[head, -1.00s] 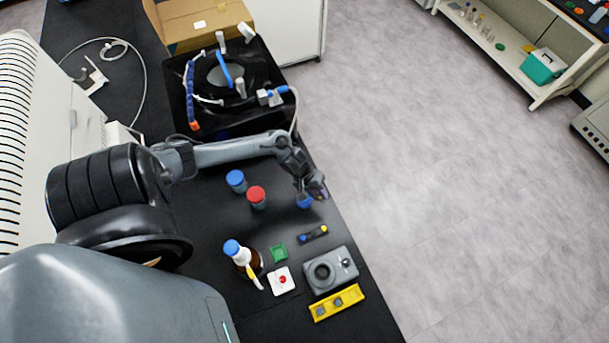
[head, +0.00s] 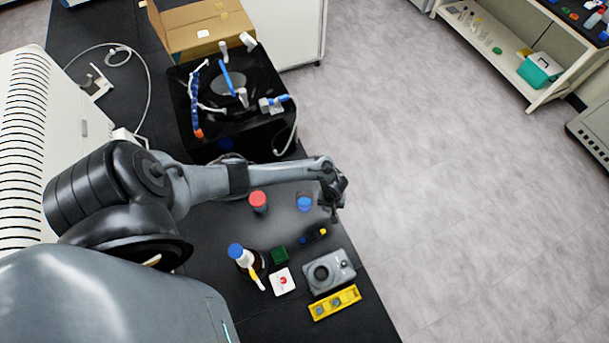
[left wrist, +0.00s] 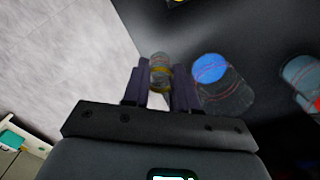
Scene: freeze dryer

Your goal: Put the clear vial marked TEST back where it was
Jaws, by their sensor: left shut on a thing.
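My left gripper (head: 335,214) is over the black bench's right edge, just right of a blue-capped clear bottle (head: 304,203). In the left wrist view, its fingers (left wrist: 161,90) are shut on a small clear vial (left wrist: 159,72) with a yellowish band. The vial sticks out past the fingertips; no TEST marking is readable. The blue-capped bottle (left wrist: 209,70) shows close beside the fingers in that view, apart from the vial. In the head view the vial cannot be made out. My right gripper is not in view.
A red-capped bottle (head: 258,201) stands left of the blue-capped one. Nearer are a dark piece with coloured ends (head: 313,235), a grey device (head: 329,271), a yellow holder (head: 335,302), a green block (head: 279,254) and a brown bottle (head: 246,260). Floor lies beyond the bench's right edge.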

